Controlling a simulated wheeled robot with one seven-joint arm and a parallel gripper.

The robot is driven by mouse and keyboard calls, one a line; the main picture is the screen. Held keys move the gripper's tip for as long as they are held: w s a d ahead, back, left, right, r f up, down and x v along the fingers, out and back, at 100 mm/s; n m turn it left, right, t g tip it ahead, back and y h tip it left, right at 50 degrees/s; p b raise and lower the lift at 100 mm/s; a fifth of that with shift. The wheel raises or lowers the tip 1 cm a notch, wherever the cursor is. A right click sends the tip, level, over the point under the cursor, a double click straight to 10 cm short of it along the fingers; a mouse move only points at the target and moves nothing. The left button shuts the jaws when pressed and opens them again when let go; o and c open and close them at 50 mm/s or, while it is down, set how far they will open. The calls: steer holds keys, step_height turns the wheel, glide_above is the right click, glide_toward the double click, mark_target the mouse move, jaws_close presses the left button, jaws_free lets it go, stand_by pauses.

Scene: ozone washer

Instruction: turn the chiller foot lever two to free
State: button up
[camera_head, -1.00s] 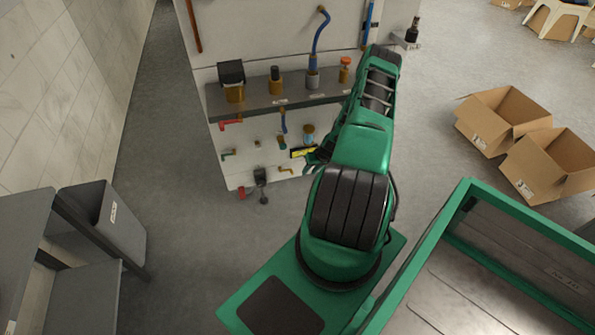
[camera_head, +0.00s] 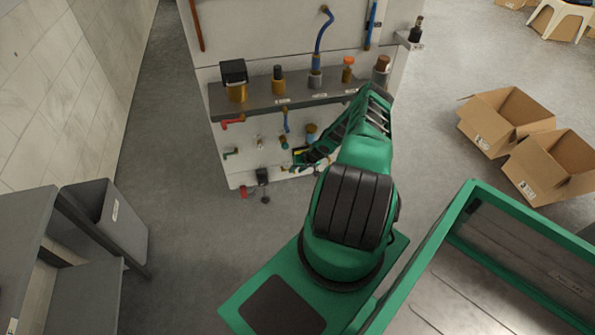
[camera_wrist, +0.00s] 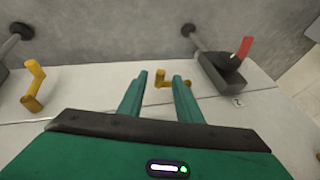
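In the wrist view a black fitting with a red lever (camera_wrist: 242,50) sits at the right, beside a small white label whose mark I cannot read surely. The red lever (camera_head: 243,191) is low on the white panel in the head view, beside a black part (camera_head: 262,176). A yellow crank-shaped lever (camera_wrist: 161,80) lies just beyond my fingertips, and another yellow lever (camera_wrist: 34,86) is at the left. My gripper (camera_wrist: 160,77) is open, with nothing seen held; in the head view my gripper (camera_head: 297,158) is at the panel's lower part.
A grey shelf (camera_head: 262,112) with several valves crosses the panel above my gripper. A grey bin (camera_head: 112,222) stands at the left, and open cardboard boxes (camera_head: 505,122) at the right. The floor (camera_head: 190,200) before the panel is clear.

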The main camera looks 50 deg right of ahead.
steer(key=shift+w+f, duration=0.15)
steer(key=shift+f, duration=0.35)
jaws_close()
steer(key=shift+w+a+r+g+h, duration=0.1)
steer(key=shift+w+r+g+h, duration=0.05)
steer(key=shift+r+g+h, duration=0.5)
steer(key=shift+f, duration=0.1)
jaws_free()
